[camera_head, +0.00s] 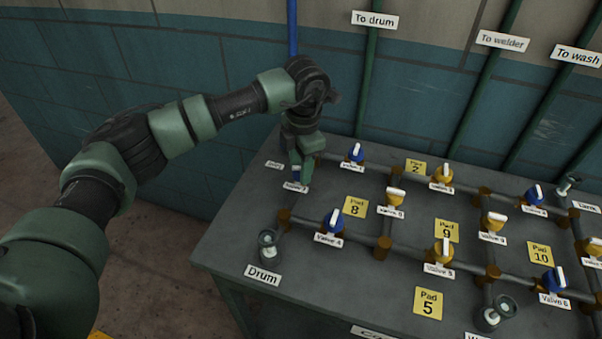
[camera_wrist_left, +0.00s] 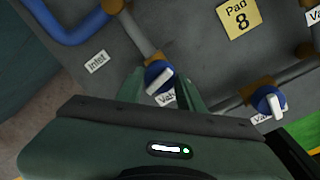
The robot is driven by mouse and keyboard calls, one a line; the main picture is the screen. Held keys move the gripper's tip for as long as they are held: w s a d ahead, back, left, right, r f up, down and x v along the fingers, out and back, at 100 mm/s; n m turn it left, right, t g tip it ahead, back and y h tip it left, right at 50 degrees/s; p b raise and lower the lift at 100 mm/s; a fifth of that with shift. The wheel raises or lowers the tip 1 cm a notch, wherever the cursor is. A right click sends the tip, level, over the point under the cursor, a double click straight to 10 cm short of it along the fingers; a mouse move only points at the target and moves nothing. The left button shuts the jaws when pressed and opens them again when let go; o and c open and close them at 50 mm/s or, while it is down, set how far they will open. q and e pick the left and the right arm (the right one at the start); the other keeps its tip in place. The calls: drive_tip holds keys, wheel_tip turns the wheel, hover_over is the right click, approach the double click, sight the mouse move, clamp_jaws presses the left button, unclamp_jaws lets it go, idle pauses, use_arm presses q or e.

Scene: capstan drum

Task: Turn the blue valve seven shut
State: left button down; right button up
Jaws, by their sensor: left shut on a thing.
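My left gripper (camera_head: 300,174) reaches down onto a blue valve at the back left of the bench. In the left wrist view, its two green fingers (camera_wrist_left: 157,87) stand either side of the blue valve (camera_wrist_left: 156,70) with a white handle, and it is shut on that handle. The handle lies roughly across the pipe that leads to it. The label beside it starts "Valv", and its number is hidden by a finger; in the head view the label (camera_head: 295,187) is too small to read surely. My right gripper is not in view.
Blue valve 4 (camera_head: 333,219) stands close by, also in the left wrist view (camera_wrist_left: 266,100). Another blue valve (camera_head: 356,153) is right of the gripper. Yellow valves (camera_head: 443,174) and the Pad 8 plate (camera_head: 355,207) lie further right. A blue inlet pipe (camera_wrist_left: 72,28) runs nearby.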

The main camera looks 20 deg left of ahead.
use_arm(q)
drive_tip(key=shift+w+r+m+b, duration=0.1)
drive_tip(key=shift+m+b, duration=0.65)
drive_tip(key=shift+m, duration=0.45)
drive_tip(key=c, duration=0.9)
unclamp_jaws()
drive_tip(key=r, duration=0.2)
drive_tip(key=r+b, duration=0.1)
drive_tip(key=r, duration=0.4)
drive_tip(key=shift+s+d+r, duration=0.15)
drive_tip(key=shift+s+r, duration=0.15)
drive_tip(key=shift+r, duration=0.05)
